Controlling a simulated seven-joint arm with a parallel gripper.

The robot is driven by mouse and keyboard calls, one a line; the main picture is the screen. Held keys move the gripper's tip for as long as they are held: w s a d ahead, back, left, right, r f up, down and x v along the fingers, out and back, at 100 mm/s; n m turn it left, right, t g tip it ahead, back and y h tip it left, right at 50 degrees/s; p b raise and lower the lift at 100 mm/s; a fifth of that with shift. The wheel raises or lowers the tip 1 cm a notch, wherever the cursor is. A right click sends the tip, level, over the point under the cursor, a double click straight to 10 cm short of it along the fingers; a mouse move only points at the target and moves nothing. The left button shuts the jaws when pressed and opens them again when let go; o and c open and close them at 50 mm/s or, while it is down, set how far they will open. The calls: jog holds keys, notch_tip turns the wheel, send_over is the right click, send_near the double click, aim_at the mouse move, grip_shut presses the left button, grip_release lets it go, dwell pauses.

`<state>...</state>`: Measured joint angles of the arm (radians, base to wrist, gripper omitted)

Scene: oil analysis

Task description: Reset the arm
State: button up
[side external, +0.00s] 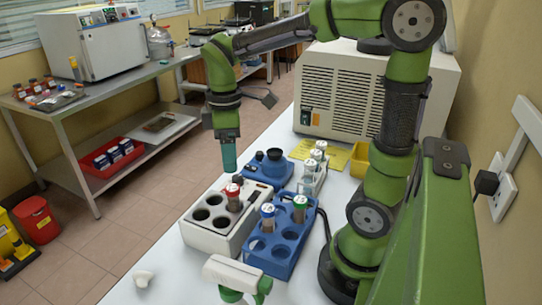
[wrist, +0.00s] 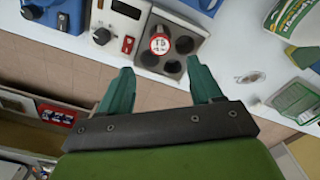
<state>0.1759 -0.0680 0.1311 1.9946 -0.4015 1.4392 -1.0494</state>
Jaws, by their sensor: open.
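My gripper (side external: 229,168) points down with nothing between its fingers, above the back of the white block (side external: 195,238). In the wrist view its two teal fingers (wrist: 160,75) stand apart. A red-capped tube (side external: 233,191) stands upright in one hole of the white block, and other holes are empty. The red cap (wrist: 159,43) also shows beyond the fingers in the wrist view. A blue rack (side external: 258,257) beside the block holds a blue-capped tube (side external: 268,212) and a green-capped tube (side external: 300,203). My fingers touch none of the tubes.
A blue device (side external: 271,163) and a clear rack of white-capped vials (side external: 318,152) stand behind the blocks. A large beige machine (side external: 330,92) fills the back. A white and green object (side external: 235,272) stands in front. A small white piece (side external: 144,278) lies front left.

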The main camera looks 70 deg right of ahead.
notch_tip(320, 180, up, 5)
jog(key=s+a+f+m+t+y, duration=0.2)
jog(key=s+a+m+t, duration=0.2)
jog(key=s+m+t, duration=0.3)
jog(key=m, duration=0.3)
jog(key=shift+a+m, duration=0.2)
jog(key=shift+m, duration=0.2)
